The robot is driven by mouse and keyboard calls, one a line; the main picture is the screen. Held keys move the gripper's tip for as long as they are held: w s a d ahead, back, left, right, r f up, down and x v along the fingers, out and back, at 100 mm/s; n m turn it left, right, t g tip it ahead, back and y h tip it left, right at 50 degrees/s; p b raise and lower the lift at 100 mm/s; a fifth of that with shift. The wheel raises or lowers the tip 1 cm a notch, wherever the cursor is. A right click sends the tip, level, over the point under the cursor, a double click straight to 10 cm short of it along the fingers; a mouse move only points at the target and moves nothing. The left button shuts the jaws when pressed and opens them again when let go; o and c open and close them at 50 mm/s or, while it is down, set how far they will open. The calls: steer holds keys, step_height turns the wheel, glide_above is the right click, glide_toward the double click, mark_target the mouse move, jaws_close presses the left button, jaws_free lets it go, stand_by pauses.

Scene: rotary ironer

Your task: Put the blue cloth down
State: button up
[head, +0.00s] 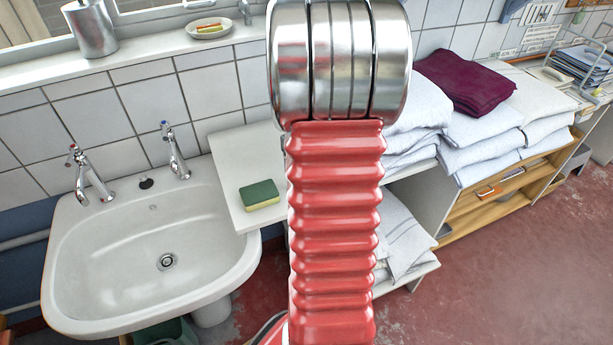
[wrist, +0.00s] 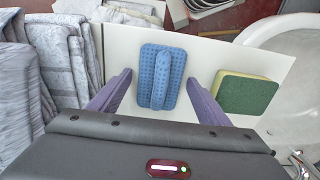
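The blue cloth (wrist: 162,78) shows in the wrist view, dimpled, with a raised fold along its middle. It appears to lie flat on the white shelf (wrist: 125,48), left of the green and yellow sponge (wrist: 247,93). My gripper (wrist: 158,80) is open, with one purple finger on each side of the cloth. The fingers look apart from it and nothing is held between them. In the head view my red arm hides the cloth and the gripper. There the white shelf (head: 232,160) shows left of my arm, with the sponge (head: 259,195) near its front edge.
A white sink (head: 150,240) with two taps is to the left of the shelf. Stacks of folded white linen (head: 480,140) and a dark purple cloth (head: 465,82) are to the right. In the wrist view, grey-white linen (wrist: 60,65) stands close beside the left finger.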

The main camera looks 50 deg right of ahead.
steer(key=shift+r, duration=0.15)
step_height(320, 180, up, 12)
steer(key=shift+f, duration=0.1)
stand_by(0.6)
stand_by(0.7)
steer(key=w+a+r+n+t+h, duration=0.1)
steer(key=w+a+r, duration=0.15)
steer(key=a, duration=0.65)
steer(key=w+a+r+n+t, duration=0.1)
steer(key=a+r+n, duration=0.15)
steer(key=a, duration=0.65)
steer(key=s+a+n+t, duration=0.1)
steer(key=s+a, duration=0.1)
steer(key=a, duration=0.4)
steer(key=s+a+t, duration=0.1)
steer(key=s+a, duration=0.1)
steer(key=a, duration=0.4)
steer(key=s+a+n+t+y, duration=0.1)
steer(key=s+a, duration=0.1)
steer(key=a, duration=0.5)
steer(key=shift+f+n+t, duration=0.15)
steer(key=shift+n+t, duration=0.15)
steer(key=shift+n, duration=0.05)
steer(key=shift+o, duration=0.7)
steer(key=shift+d, duration=0.1)
